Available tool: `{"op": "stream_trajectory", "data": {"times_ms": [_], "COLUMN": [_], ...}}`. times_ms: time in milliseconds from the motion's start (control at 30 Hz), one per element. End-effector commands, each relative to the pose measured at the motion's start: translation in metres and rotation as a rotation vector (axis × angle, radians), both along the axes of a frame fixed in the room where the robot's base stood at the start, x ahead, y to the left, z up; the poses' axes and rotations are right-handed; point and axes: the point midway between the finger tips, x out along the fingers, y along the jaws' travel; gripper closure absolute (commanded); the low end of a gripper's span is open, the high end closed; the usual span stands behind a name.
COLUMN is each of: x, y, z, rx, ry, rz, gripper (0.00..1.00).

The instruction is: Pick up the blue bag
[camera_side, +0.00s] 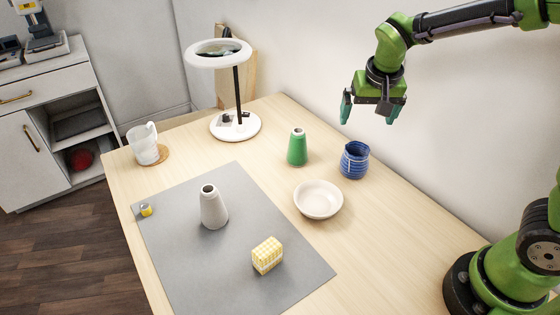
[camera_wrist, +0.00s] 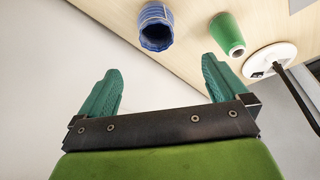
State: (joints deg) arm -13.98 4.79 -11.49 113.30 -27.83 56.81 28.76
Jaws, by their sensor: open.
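The blue bag (camera_side: 354,160) stands upright on the wooden table, near the wall side, with its open top showing. It also shows at the top of the wrist view (camera_wrist: 156,27), ahead of my fingers and a little left of the middle of the gap between them. My gripper (camera_side: 370,114) is in the air above and slightly behind the bag, its green fingers spread wide. In the wrist view my gripper (camera_wrist: 160,85) is open and empty, apart from the bag.
A green cone (camera_side: 297,147) stands left of the bag. A cream bowl (camera_side: 318,200) is in front. The wall is close behind.

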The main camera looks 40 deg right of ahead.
Motion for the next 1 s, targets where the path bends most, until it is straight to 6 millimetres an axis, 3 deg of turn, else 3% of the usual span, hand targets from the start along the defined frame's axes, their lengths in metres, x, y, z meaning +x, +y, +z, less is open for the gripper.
{"op": "stream_trajectory", "data": {"times_ms": [500, 767, 1000], "x": [0.022, 0.026, 0.032], "y": [-0.017, -0.020, -0.030], "z": [-0.096, -0.115, -0.148], "rx": [0.004, 0.005, 0.004], "ry": [0.007, 0.004, 0.007], "rz": [-0.009, -0.006, -0.006], "gripper": [0.00, 0.00, 0.00]}}
